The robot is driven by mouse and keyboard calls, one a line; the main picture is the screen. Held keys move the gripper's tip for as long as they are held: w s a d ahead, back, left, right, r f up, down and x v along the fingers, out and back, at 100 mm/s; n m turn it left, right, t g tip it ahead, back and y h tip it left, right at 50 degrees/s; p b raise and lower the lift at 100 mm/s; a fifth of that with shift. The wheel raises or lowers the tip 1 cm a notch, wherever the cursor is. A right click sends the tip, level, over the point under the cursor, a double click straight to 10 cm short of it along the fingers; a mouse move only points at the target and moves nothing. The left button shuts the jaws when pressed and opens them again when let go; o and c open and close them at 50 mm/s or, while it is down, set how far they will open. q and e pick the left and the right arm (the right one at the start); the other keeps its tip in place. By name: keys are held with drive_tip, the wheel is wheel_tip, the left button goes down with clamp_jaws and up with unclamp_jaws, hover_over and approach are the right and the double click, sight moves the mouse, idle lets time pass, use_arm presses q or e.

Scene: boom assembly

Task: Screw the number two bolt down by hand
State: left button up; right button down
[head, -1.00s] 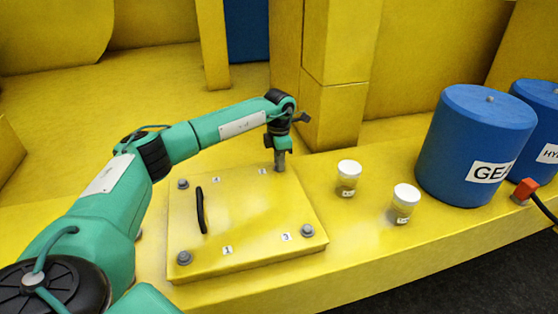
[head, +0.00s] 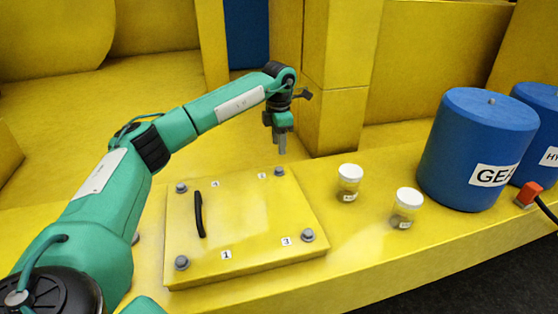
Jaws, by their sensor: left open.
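A yellow square cover plate (head: 255,215) with a black handle (head: 199,214) lies on the yellow ledge. Grey bolts sit at its corners: back right (head: 279,171), back left (head: 181,188), front left (head: 182,263) and front right (head: 308,235). Each has a small number label beside it. The front left one reads 1; the front right one looks like 3. The back labels are too small to read surely, so I cannot confirm which bolt is number two. My left gripper (head: 281,146) is open and empty, pointing down just above the back right bolt, apart from it. My right gripper is out of view.
A large blue drum (head: 475,140) and a second blue drum (head: 540,110) stand further right, near a red-ended black hose (head: 527,193). A yellow post (head: 340,100) rises behind the gripper.

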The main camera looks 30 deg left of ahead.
use_arm(q)
wheel_tip(320, 180, up, 6)
drive_tip(key=shift+f+b, duration=0.1)
drive_tip(key=shift+b, duration=0.3)
idle(0.3)
